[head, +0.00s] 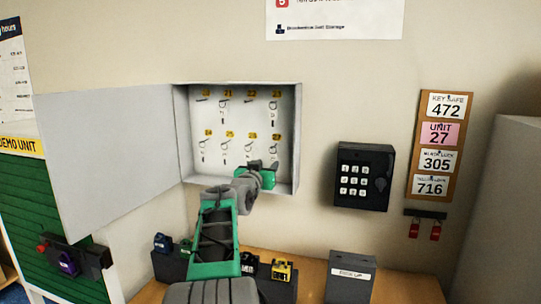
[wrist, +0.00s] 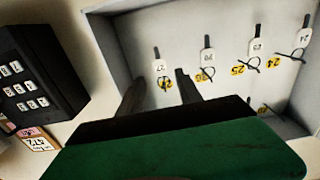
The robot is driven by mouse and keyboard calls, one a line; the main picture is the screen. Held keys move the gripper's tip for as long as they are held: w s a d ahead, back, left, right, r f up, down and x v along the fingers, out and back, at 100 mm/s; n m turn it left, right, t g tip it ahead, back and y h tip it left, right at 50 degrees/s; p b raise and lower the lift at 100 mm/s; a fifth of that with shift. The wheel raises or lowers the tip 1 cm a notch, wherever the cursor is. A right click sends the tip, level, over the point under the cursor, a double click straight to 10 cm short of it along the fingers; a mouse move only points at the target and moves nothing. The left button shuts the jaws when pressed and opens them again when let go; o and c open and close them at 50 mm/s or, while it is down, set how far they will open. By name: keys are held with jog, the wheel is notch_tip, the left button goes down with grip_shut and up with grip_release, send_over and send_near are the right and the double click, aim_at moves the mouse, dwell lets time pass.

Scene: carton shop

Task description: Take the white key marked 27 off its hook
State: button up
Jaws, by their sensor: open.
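The white key tag marked 27 (wrist: 159,68) hangs at its hook beside the yellow 27 label in the wrist view, which shows the cabinet turned around. In the head view, the yellow 27 label (head: 277,136) is at the lower right of the key cabinet (head: 297,140). My gripper (wrist: 158,82) is open and empty, with its two dark fingers on either side of the tag in the picture. I cannot tell how far the tips are from it. In the head view, my gripper (head: 268,172) is at the cabinet's lower right and partly hides that corner.
Other keys, such as key 26 (wrist: 207,56) and key 25 (wrist: 254,48), hang alongside. The cabinet door (head: 105,150) stands open to the left. A black keypad box (head: 363,176) is on the wall to the right. Several padlocks and a grey box (head: 350,280) sit below.

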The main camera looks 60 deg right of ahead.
aim_at(272, 159)
jog(key=shift+w+d+p, duration=0.2)
jog(key=shift+d+p, duration=0.15)
jog(key=shift+d, duration=0.7)
jog(key=shift+w+d+p, duration=0.15)
jog(key=shift+d+p, duration=0.25)
jog(key=shift+d, duration=0.65)
jog(key=shift+w+d+p, duration=0.2)
jog(key=shift+d+p, duration=0.15)
jog(key=shift+d, duration=0.7)
jog(key=shift+f+b, duration=0.1)
jog(key=shift+b, duration=0.35)
jog(key=c, duration=0.9)
jog(key=shift+a+r, duration=0.1)
jog(key=shift+r, duration=0.15)
jog(key=shift+a+r, duration=0.15)
jog(key=shift+r, duration=0.2)
jog(key=shift+b, duration=0.3)
